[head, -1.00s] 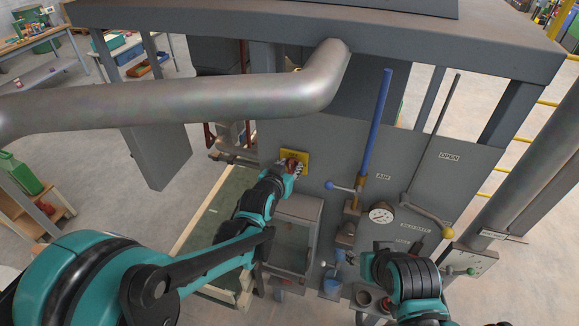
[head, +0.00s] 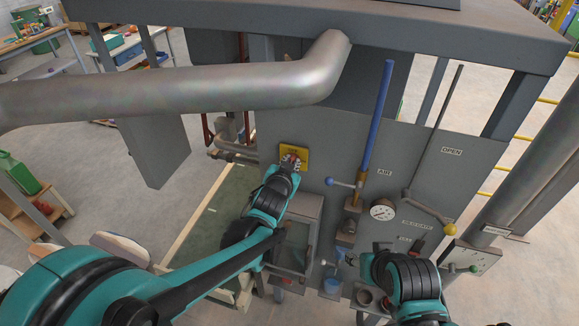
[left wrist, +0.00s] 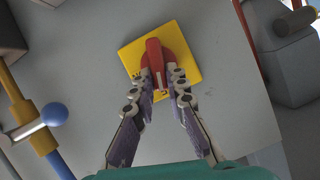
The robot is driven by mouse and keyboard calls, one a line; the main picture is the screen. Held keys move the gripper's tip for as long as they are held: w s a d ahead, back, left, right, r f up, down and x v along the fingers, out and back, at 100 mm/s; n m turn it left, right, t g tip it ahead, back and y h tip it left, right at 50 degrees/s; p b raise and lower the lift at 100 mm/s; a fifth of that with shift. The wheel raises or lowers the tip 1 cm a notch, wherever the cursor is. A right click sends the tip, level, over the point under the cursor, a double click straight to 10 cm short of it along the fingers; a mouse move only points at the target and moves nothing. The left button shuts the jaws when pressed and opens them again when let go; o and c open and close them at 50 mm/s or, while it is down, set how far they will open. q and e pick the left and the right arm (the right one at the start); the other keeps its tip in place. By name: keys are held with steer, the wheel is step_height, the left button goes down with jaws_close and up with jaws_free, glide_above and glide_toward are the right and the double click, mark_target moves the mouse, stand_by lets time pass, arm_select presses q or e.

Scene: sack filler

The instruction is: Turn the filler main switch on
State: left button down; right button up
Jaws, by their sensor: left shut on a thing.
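The main switch is a red rotary handle (left wrist: 154,54) on a yellow plate (left wrist: 186,50), which is fixed to the grey panel. In the head view the yellow plate (head: 303,155) is partly covered by my left gripper (head: 290,164). In the left wrist view my left gripper (left wrist: 160,80) has its fingertips on both sides of the lower end of the red handle and is shut on it. The handle stands roughly along the fingers. My right gripper (head: 346,260) is small and dark beside the lower panel; its finger opening is unclear.
A thick grey pipe (head: 200,100) crosses above my left arm. Right of the switch are a blue lever (head: 377,115), a gauge (head: 382,210) and a yellow-knobbed lever (head: 449,229). A blue ball knob (left wrist: 54,113) shows at left in the wrist view.

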arm_select(q)
steer(key=shift+s+d+f+m+t+y+b, duration=0.1)
steer(key=shift+d+f+m+t+y+b, duration=0.4)
steer(key=shift+m+b, duration=1.6)
steer(key=shift+s+f+m+t+y+b, duration=0.15)
steer(key=shift+m+t+y+b, duration=0.8)
steer(key=shift+m+b, duration=1.1)
steer(key=shift+w+d+f+m+t+y+b, duration=0.2)
steer(key=shift+f+m+t+y+b, duration=0.5)
steer(key=shift+m+b, duration=1.4)
steer(key=shift+s+r+n+b, duration=0.15)
steer(key=shift+r+n+b, duration=0.2)
steer(key=shift+b, duration=0.05)
steer(key=c, duration=1.5)
jaws_free()
steer(key=shift+c, duration=0.2)
steer(key=shift+f, duration=0.1)
